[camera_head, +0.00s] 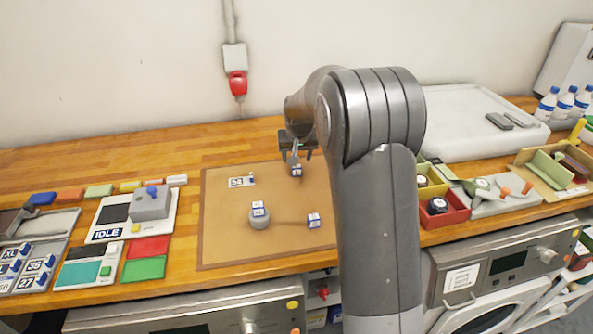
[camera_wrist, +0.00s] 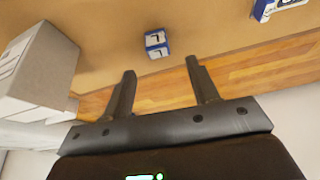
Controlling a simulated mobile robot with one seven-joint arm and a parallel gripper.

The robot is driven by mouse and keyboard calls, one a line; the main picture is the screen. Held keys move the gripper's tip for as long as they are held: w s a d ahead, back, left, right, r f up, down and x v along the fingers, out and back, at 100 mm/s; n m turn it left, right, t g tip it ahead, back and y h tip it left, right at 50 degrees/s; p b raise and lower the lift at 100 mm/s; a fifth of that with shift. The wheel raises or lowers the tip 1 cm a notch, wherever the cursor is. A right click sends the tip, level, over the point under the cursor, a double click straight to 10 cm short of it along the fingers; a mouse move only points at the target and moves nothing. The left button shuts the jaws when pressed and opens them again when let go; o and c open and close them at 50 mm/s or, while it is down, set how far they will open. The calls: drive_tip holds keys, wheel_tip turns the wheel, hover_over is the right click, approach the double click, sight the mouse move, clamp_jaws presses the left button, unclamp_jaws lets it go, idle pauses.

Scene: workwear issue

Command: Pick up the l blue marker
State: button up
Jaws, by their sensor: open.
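A small blue-and-white marker block (camera_head: 297,170) stands on the brown mat, just in front of my gripper in the head view. In the wrist view this block (camera_wrist: 157,45) shows an L-like mark on its white faces. My gripper (camera_head: 296,156) is open and empty. In the wrist view the block lies beyond the fingertips (camera_wrist: 161,68), roughly between their lines and apart from them. Similar blue-and-white blocks are on a grey round stand (camera_head: 259,222) and on the mat at right (camera_head: 313,220); their marks are too small to read.
A white-and-blue label piece (camera_head: 241,181) lies on the mat (camera_head: 222,235) at left. A grey box (camera_wrist: 45,70) stands left in the wrist view. Red (camera_head: 437,212) and yellow bins stand right of my arm. The mat's front left is clear.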

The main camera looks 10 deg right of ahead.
sight(297, 166)
drive_tip(key=x, duration=0.7)
drive_tip(key=shift+s+d, duration=0.1)
drive_tip(key=shift+c, duration=0.3)
drive_tip(key=c, duration=1)
